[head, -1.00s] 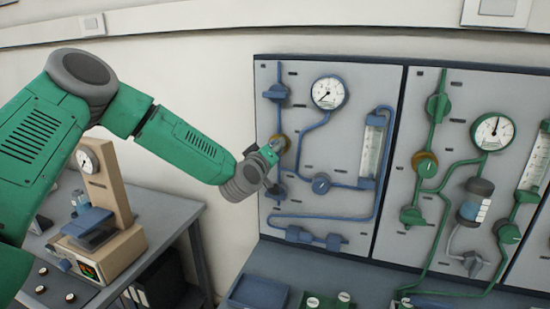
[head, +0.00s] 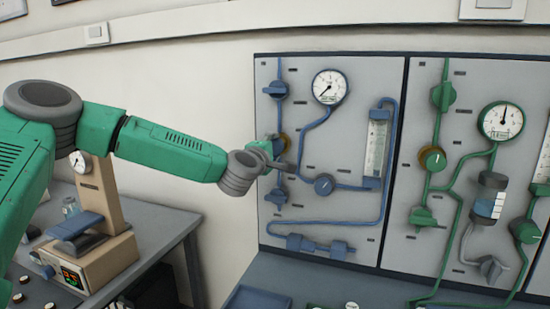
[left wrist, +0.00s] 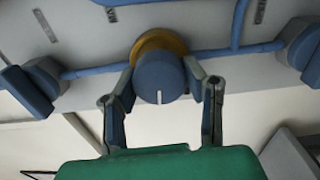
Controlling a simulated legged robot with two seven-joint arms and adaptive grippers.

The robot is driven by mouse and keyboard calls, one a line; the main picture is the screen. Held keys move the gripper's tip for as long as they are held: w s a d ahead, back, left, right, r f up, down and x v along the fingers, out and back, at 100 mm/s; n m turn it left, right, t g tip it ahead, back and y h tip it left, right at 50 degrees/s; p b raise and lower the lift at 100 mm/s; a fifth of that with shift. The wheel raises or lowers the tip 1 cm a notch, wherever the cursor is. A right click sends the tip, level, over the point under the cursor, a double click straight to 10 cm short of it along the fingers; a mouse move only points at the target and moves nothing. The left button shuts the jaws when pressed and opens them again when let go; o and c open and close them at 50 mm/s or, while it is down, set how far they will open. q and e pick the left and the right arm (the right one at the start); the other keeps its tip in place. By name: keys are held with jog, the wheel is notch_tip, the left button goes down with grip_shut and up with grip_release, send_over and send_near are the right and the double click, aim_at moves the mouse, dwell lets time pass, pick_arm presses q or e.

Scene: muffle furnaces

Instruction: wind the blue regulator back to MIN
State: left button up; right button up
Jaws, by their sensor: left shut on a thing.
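The blue regulator (left wrist: 158,78) is a round blue knob with a brass-coloured collar, on the blue pipe of the left panel. In the left wrist view its white mark points down, towards my gripper's palm. In the head view only part of its brass collar (head: 286,141) shows past my gripper. My left gripper (head: 277,151) is at the panel, its two fingers on either side of the knob and shut on it. The MIN marking cannot be made out. The blue line's gauge (head: 329,87) has its needle pointing to the lower left. My right gripper is not in view.
Blue valve handles sit above (head: 276,89) and below (head: 277,196) the regulator. A green-piped panel (head: 466,90) adjoins. A beige instrument (head: 103,200) stands on the left bench.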

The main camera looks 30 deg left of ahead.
pick_arm(q)
jog(key=shift+a+f+n+b, duration=0.1)
jog(key=shift+f+n+b, duration=0.25)
jog(key=shift+n+b, duration=0.4)
jog(key=o, duration=1)
jog(key=shift+c, duration=0.2)
jog(key=shift+o, duration=1)
jog(key=shift+a, duration=0.2)
jog(key=shift+s, duration=0.1)
jog(key=v, duration=1.1)
jog(key=shift+s, duration=0.4)
jog(key=shift+d, duration=0.15)
